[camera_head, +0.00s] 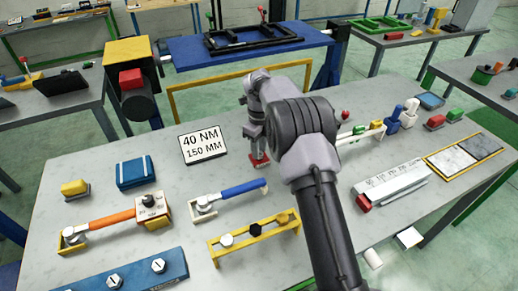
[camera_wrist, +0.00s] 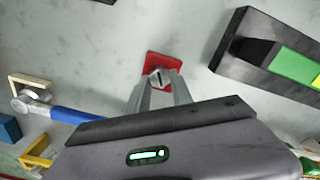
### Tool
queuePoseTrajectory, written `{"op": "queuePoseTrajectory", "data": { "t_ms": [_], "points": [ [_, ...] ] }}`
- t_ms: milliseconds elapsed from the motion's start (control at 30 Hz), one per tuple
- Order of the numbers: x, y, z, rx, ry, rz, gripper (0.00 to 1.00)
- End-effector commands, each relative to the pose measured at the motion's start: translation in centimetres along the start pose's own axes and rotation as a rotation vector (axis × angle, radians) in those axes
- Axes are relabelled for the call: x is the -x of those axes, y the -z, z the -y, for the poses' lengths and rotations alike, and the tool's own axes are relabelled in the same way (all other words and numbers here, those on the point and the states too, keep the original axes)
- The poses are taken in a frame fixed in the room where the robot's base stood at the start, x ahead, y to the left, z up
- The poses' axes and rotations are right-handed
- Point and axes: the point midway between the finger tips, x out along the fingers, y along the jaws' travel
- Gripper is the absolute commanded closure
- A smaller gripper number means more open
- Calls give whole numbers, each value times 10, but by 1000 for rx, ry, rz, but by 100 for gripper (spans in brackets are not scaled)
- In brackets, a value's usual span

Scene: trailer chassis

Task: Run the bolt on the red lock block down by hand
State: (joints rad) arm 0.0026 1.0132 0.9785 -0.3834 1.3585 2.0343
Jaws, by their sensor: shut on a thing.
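The red lock block (camera_wrist: 152,58) lies on the grey table in the wrist view. It also shows in the head view (camera_head: 260,161), low beneath my gripper (camera_head: 257,148). A light metal bolt (camera_wrist: 160,74) with a dark mark on its head stands on the block. In the wrist view my gripper (camera_wrist: 160,84) points at the block, and its two grey fingers are shut on the bolt from either side. The lower part of the bolt is hidden by the fingers, so I cannot tell how far it sits in the block.
A sign (camera_head: 203,145) reading 40 NM, 150 MM stands left of my gripper. A blue-handled wrench (camera_head: 240,189), an orange-handled wrench (camera_head: 112,220) and a yellow rack (camera_head: 240,242) lie nearer. A dark block with green and yellow patches (camera_wrist: 245,45) lies at right in the wrist view.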

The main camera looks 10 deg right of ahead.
Motion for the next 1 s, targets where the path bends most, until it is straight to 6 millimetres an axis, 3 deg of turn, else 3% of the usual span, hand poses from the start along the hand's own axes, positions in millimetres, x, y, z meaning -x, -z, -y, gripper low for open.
{"op": "queuePoseTrajectory", "data": {
  "t_ms": [333,367,467,800,867,1000],
  "points": [
    [4,-2,2,0,7,6,100],
    [4,-2,2,0,7,6,69],
    [3,-1,1,0,5,5,51],
    [6,0,1,-1,2,2,51],
    [16,-1,1,0,3,3,51],
    [61,-1,1,0,5,4,51]
  ]
}}
